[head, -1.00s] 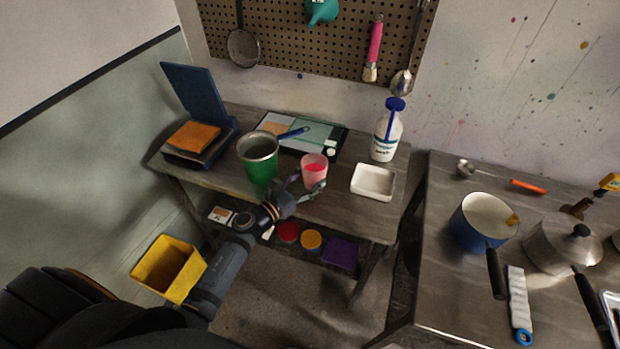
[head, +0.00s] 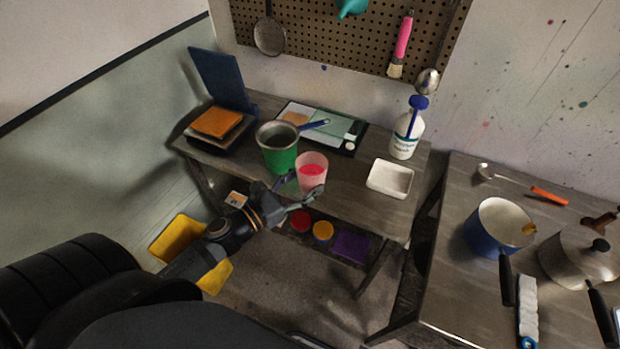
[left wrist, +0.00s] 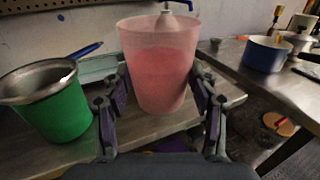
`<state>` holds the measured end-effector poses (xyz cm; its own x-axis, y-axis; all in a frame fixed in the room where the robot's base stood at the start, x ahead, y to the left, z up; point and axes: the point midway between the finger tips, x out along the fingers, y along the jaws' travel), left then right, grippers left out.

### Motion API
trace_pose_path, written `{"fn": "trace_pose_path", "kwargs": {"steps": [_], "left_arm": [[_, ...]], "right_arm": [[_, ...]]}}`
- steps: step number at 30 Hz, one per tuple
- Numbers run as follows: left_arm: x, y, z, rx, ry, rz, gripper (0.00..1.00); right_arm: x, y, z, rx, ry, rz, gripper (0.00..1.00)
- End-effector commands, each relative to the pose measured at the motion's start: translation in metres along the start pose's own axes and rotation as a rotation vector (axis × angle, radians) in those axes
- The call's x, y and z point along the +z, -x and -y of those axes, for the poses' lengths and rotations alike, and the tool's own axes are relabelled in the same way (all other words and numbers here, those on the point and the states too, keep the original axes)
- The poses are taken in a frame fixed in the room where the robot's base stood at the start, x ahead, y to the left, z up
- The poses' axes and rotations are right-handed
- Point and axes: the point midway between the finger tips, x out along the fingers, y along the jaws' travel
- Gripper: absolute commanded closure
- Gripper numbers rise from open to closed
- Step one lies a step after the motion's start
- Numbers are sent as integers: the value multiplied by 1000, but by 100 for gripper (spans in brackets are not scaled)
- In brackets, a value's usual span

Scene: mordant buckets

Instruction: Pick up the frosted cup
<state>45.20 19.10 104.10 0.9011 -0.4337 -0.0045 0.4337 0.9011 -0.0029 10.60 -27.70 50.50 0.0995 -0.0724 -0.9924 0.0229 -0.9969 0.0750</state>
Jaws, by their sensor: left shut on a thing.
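The frosted cup (head: 312,171) is a translucent pale pink cup with pinkish-red content showing through its wall. My left gripper (head: 298,192) is shut on it from the front side of the small table. In the left wrist view the cup (left wrist: 160,65) stands upright between the two fingers of the gripper (left wrist: 160,98), one finger against each side. The cup appears raised above the tabletop near its front edge, though its base is partly hidden. My right gripper is in neither view.
A green bucket (head: 280,153) with a metal rim stands close left of the cup. A white tray (head: 390,178) and a spray bottle (head: 407,135) stand to the right. The right-hand table holds a blue pot (head: 485,235). A yellow bin (head: 176,238) is below left.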

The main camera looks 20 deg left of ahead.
Motion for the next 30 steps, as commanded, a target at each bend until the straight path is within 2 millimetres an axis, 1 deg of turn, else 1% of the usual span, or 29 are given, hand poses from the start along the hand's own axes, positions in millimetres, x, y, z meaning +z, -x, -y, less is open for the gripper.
{"fn": "trace_pose_path", "kwargs": {"steps": [1,6,12,23,26,30], "left_arm": [[9,2,1,-2,3,1,79],[11,9,3,-2,1,2,79],[13,14,4,1,-1,5,79],[11,16,3,16,-2,10,79],[5,12,-2,62,-5,20,79],[-7,3,-11,169,-14,36,79]], "right_arm": [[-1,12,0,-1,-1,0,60],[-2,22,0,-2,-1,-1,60],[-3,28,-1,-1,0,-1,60],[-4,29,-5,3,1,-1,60],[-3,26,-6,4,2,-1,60],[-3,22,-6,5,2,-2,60]]}}
